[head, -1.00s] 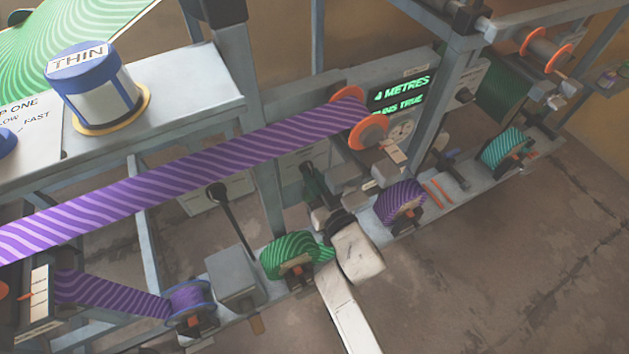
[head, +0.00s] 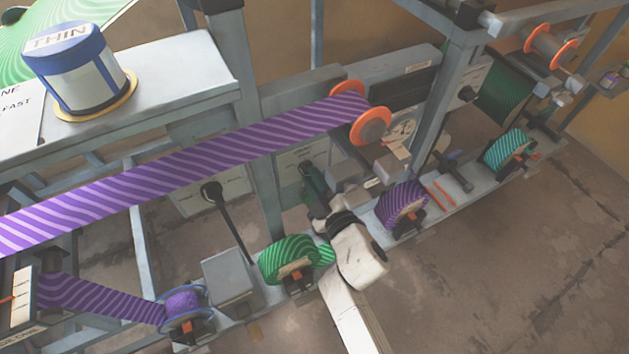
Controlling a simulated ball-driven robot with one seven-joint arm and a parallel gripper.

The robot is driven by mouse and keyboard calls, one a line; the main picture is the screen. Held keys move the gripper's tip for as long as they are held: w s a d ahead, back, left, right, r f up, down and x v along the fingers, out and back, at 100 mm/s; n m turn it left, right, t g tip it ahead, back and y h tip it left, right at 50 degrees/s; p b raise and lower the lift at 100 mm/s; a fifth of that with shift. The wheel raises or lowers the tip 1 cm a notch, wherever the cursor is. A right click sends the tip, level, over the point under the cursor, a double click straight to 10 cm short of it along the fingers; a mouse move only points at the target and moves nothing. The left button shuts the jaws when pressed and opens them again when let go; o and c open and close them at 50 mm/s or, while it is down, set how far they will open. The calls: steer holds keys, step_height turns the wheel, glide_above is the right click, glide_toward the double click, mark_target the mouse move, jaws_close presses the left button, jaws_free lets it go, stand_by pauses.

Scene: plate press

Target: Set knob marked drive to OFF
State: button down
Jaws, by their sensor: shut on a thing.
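My gripper (head: 312,176) reaches from the lower right, past the green striped roll, to a pale panel (head: 292,160) on the machine's rear frame, below the purple web. It is shut on a small dark knob (head: 306,167) at that panel. The jaws cover most of the knob, so its pointer cannot be seen. The writing on the panel is too small to read, so I cannot confirm the mark "drive" or the setting. The display (head: 400,88) above right is dark.
A purple striped web (head: 190,165) crosses above my gripper to an orange-flanged roller (head: 371,126). A green roll (head: 287,262) and a purple roll (head: 402,206) flank my arm. A black lever (head: 228,220) stands left. A blue-capped THIN canister (head: 75,72) sits on the upper beam.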

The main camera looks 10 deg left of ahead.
steer(key=shift+f+n, duration=0.1)
steer(key=shift+n, duration=0.9)
steer(key=c, duration=1.1)
jaws_free()
steer(key=shift+c, duration=0.2)
steer(key=p+v, duration=0.3)
steer(key=v, duration=0.8)
steer(key=shift+w, duration=0.15)
